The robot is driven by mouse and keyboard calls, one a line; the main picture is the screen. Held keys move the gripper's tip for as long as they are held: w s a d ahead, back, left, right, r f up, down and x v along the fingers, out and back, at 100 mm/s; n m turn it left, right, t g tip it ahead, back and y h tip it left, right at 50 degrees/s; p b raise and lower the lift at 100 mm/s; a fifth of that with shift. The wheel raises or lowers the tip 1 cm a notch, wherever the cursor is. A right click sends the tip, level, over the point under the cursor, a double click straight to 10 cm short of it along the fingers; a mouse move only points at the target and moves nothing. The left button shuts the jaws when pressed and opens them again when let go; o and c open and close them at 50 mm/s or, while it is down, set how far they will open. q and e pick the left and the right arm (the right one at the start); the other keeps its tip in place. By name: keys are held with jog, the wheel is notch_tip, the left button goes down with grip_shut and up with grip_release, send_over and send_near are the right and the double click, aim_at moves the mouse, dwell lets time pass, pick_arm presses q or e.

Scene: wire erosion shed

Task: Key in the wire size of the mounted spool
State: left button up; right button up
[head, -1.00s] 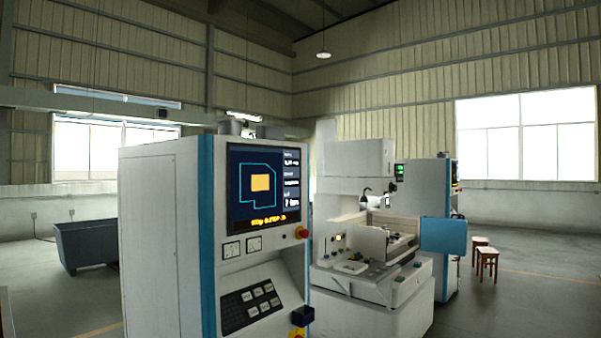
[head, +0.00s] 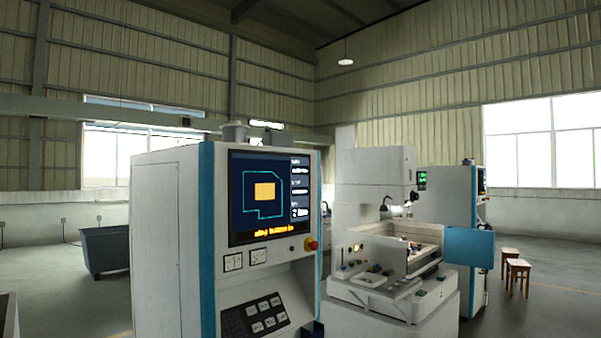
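A control cabinet (head: 165,250), white with blue edges, stands at the centre left. Its screen (head: 270,198) shows a cyan outline, an orange square, small white readouts at the right and an orange text line too blurred to read. Below it is a dark keypad (head: 255,318) with several pale keys, partly cut by the lower frame edge. The wire erosion machine (head: 375,180) stands right of the cabinet, its work area open at the front. I cannot make out a mounted spool or its size label. Neither of my grippers is in view.
A red button (head: 311,244) sits on the cabinet's right edge. A second cabinet (head: 440,207) and a blue panel (head: 470,247) are at the machine's right. Two wooden stools (head: 517,268) stand farther right. A dark bin (head: 105,249) is at the left.

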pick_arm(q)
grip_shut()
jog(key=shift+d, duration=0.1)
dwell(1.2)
